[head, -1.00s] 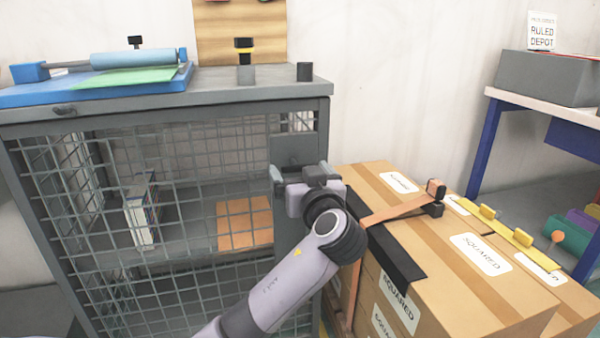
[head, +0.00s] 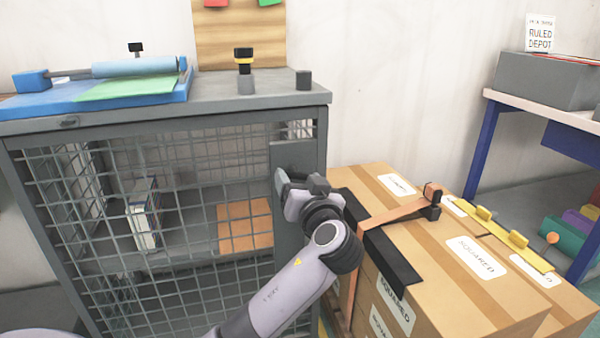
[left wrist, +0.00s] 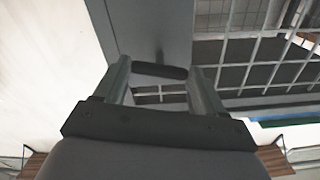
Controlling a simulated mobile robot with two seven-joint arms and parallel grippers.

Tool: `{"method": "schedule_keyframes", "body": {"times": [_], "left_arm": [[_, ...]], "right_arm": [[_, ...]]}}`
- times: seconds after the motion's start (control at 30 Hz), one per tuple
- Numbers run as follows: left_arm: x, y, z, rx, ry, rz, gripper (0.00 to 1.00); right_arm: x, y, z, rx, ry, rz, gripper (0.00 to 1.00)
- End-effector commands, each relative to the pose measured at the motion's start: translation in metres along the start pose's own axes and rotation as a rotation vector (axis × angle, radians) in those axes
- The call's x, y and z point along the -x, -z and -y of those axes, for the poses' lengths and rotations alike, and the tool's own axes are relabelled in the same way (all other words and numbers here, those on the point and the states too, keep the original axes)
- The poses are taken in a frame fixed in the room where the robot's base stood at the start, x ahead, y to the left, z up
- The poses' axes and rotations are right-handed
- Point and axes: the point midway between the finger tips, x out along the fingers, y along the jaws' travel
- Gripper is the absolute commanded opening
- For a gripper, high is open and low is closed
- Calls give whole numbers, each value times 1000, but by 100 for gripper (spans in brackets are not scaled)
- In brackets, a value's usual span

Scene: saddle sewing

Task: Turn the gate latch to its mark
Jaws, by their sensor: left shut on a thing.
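The gate latch is a dark bar (left wrist: 160,71) in front of a flat grey plate (left wrist: 155,30) in the left wrist view. My left gripper (left wrist: 162,78) has one finger at each end of this bar and is shut on it. In the head view my left gripper (head: 298,183) is at the grey plate (head: 292,158) on the right side of the mesh cage (head: 180,175), and it hides the latch. I cannot make out the mark clearly. My right gripper is not in view.
Cardboard boxes (head: 465,290) with a strap (head: 395,213) stand close to the right of the cage. The cage top (head: 215,98) carries a blue tray with a roller (head: 135,66) and small posts. A shelf table (head: 540,105) stands at the right.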

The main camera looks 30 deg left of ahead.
Motion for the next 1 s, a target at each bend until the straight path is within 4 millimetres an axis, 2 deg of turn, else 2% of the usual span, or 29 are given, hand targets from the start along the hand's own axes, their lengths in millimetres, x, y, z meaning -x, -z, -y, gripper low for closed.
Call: {"method": "schedule_keyframes", "body": {"times": [0.03,0.57,1.0], "left_arm": [[0,5,2,-44,0,3,40],[-1,6,2,-548,0,2,40],[-1,5,2,-952,1,-1,40]], "right_arm": [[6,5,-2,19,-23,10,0],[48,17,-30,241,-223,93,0],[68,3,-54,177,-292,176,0]]}}
